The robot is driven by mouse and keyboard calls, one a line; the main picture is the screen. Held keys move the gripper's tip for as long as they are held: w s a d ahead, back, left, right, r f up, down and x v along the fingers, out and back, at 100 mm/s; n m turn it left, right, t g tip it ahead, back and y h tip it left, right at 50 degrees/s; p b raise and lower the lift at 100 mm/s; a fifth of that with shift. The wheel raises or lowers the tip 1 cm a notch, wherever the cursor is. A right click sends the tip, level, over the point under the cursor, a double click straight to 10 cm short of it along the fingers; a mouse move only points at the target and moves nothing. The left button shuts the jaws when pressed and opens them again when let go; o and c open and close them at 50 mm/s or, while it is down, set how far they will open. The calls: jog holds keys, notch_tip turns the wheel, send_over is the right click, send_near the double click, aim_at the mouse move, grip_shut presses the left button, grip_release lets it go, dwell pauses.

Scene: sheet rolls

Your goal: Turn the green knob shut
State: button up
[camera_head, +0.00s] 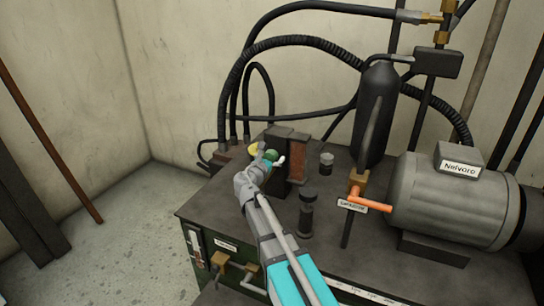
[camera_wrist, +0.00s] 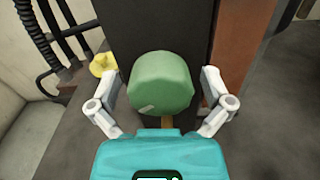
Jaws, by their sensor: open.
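The green knob (camera_wrist: 160,84) is a rounded, faceted cap with a small pale mark near its lower left, in the middle of the wrist view. It stands in front of a dark block (camera_wrist: 158,28). In the head view only part of the green knob (camera_head: 271,155) shows past my gripper (camera_head: 270,161). In the wrist view my gripper (camera_wrist: 162,95) is open, with one finger on each side of the knob. A gap shows between each finger and the knob, at least from this angle.
A yellow knob (camera_wrist: 103,64) sits left of the green one. A brown-red block (camera_head: 300,160) stands to the right, with a dark cylinder (camera_head: 306,213) nearer. An orange lever (camera_head: 370,203), a black tank (camera_head: 377,115) and a grey motor (camera_head: 450,198) stand farther right. Black hoses (camera_head: 290,42) arch behind.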

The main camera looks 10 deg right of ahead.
jog(key=shift+w+d, duration=0.2)
jog(key=c, duration=1.1)
jog(key=shift+c, duration=0.2)
